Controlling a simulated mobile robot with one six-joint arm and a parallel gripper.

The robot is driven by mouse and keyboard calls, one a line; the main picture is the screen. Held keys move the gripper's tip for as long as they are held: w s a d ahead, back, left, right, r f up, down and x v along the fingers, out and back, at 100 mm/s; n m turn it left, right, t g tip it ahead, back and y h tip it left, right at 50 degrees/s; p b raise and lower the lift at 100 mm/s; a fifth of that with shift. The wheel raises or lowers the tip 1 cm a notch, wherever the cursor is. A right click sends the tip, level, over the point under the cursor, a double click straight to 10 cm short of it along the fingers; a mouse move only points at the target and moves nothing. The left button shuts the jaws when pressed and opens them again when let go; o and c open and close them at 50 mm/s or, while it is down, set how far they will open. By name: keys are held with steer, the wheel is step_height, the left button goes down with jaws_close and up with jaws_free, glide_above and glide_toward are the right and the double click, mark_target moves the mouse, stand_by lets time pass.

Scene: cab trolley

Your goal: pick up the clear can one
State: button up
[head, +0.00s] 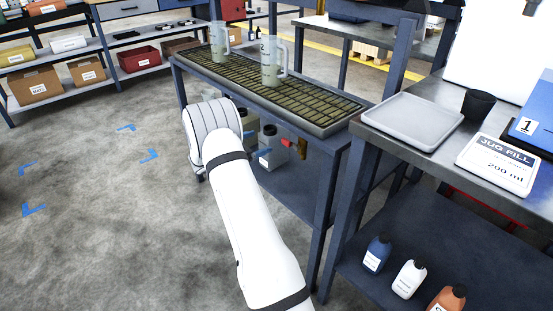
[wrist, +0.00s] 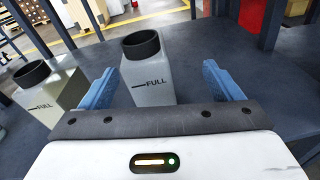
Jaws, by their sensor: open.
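In the wrist view one can (wrist: 150,90) stands ahead between my fingers, nearer the left one; the other can (wrist: 45,98) is left of the left finger. Which of them is can one I cannot tell. My gripper (wrist: 160,70) is open with blue fingers and holds nothing. In the head view the cans (head: 270,150) show beyond my arm, low under the grated bench, partly hidden, with blue fingertips close by.
The shelf (head: 290,190) lies under a grated bench (head: 240,78) bearing two clear jugs (head: 270,62). Bench legs stand around it. A red and brass part (head: 297,147) is right of the cans. A bench with a tray (head: 408,120) stands at right; open floor lies left.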

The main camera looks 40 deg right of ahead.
mark_target(264, 146)
steer(key=shift+n+t+h, duration=0.4)
steer(key=shift+n+h, duration=0.1)
steer(key=shift+n, duration=0.3)
steer(key=f, duration=0.2)
steer(key=w+d+f+b, duration=0.1)
steer(key=shift+w+d+f, duration=0.15)
steer(key=shift+d+f, duration=0.05)
steer(key=shift+f, duration=0.15)
steer(key=shift+w+d+f, duration=0.15)
steer(key=shift+d+f, duration=0.05)
steer(key=shift+f, duration=0.1)
steer(key=shift+d+f, duration=0.1)
steer(key=shift+d, duration=0.2)
steer(key=d+b, duration=0.1)
steer(key=d, duration=0.1)
steer(key=d+b, duration=0.1)
steer(key=d, duration=0.2)
steer(key=w+d+b, duration=0.1)
steer(key=d, duration=0.1)
steer(key=shift+d+r, duration=0.15)
steer(key=shift+r, duration=0.15)
steer(key=c, duration=1.5)
